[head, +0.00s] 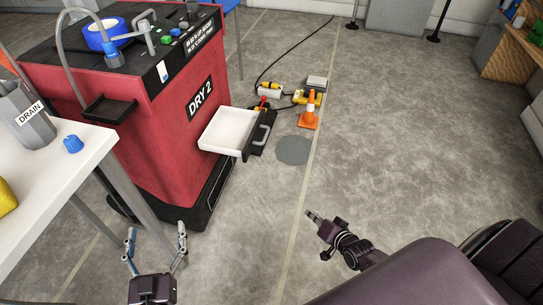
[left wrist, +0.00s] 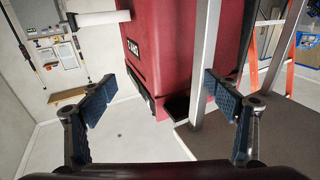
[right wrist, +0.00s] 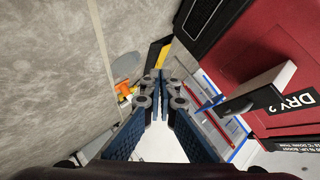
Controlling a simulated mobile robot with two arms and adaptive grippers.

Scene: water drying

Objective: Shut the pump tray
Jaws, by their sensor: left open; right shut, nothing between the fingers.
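The pump tray (head: 225,130) is a white open drawer with a black front and a grey handle (head: 264,135). It sticks out from the right side of the red DRY 2 machine (head: 165,135) and looks empty. What looks like the tray shows in the left wrist view (left wrist: 97,18), jutting left from the machine. My left gripper (head: 155,232) is open and empty in front of the machine's near side, apart from the tray. My right gripper (head: 312,214) is shut and empty over the floor, right of and nearer than the tray, not touching it.
A white table (head: 65,165) with a DRAIN container (head: 28,115) and a blue knob (head: 73,144) stands at left. An orange cone (head: 309,112) and yellow items with cables lie on the floor beyond the tray. The floor to the right is clear.

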